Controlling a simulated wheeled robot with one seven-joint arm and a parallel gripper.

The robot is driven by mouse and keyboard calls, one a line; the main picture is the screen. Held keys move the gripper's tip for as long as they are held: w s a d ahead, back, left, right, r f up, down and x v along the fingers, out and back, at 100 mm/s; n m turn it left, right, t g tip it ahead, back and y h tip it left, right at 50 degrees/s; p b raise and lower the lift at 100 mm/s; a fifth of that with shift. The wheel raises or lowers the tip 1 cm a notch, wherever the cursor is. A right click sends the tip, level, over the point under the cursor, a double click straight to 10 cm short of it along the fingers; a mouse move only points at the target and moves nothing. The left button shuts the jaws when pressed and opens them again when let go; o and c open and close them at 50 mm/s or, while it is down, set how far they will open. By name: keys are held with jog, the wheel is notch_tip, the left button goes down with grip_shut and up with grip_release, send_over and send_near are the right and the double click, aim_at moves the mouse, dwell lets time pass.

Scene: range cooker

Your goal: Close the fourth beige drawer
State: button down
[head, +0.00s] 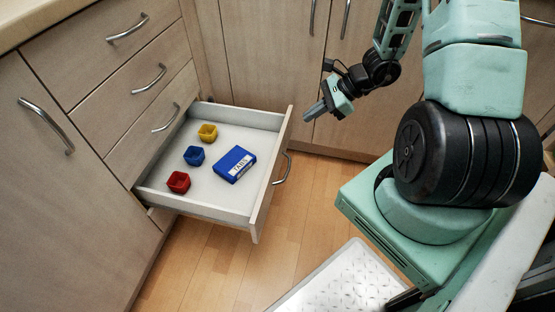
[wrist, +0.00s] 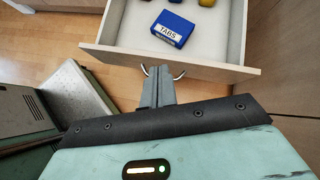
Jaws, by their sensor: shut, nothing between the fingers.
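The open beige drawer (head: 273,188) is the lowest of a stack and is pulled far out from the cabinet at the left. Its front panel carries a curved metal handle (head: 283,168). In the drawer lie a blue box marked TABS (head: 235,164), a yellow cup (head: 208,132), a blue cup (head: 194,155) and a red cup (head: 179,182). My gripper (head: 310,115) is shut and empty, to the right of the drawer front in the head view. In the wrist view the shut fingers (wrist: 158,75) appear in front of the handle (wrist: 178,74); I cannot tell whether they touch it.
Three shut drawers (head: 150,80) are above the open one. A cabinet door (head: 65,190) is at the left, and more cabinet doors (head: 265,60) stand behind. Wooden floor (head: 195,250) is free in front of and below the drawer.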

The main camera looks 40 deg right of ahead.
jog(key=s+d+f+m+t+h+b, duration=0.2)
jog(key=d+f+m, duration=0.25)
jog(key=f, duration=0.35)
jog(key=b, duration=0.3)
send_near(282, 143)
notch_tip(282, 143, down, 4)
jog(key=shift+w+a+r+b, duration=0.1)
jog(key=shift+w+a+b, duration=0.6)
jog(key=shift+w+a, duration=0.75)
jog(key=shift+w+d, duration=0.1)
jog(key=shift+w, duration=0.1)
